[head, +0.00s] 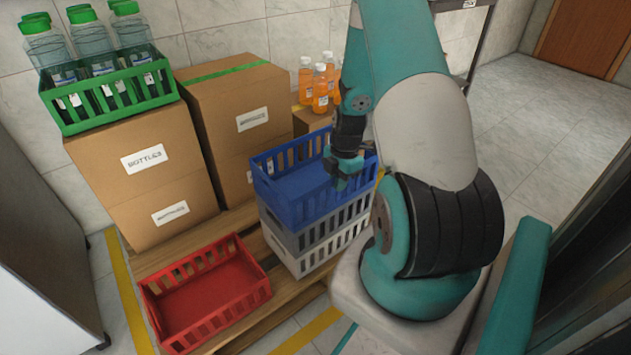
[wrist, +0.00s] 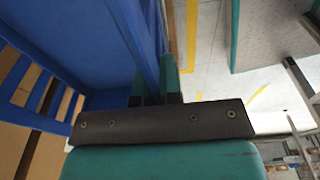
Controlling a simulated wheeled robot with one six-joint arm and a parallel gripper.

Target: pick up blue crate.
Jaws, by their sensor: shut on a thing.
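The blue crate (head: 300,195) is empty and sits on top of a stack, above a grey crate and a white crate. My gripper (head: 347,177) is at the right side of the blue crate, shut on its wall. In the wrist view the gripper fingers (wrist: 155,88) stand on either side of the blue crate's wall (wrist: 143,40), and the crate's inside lies to the left. The crate looks level in the head view. I cannot tell whether it is clear of the grey crate below.
A red crate (head: 262,283) sits empty on the wooden pallet (head: 236,218). A green crate (head: 112,118) with bottles stands on cardboard boxes (head: 150,205) at the left. Orange bottles (head: 320,88) stand behind the stack. Open floor (head: 500,120) lies at the right.

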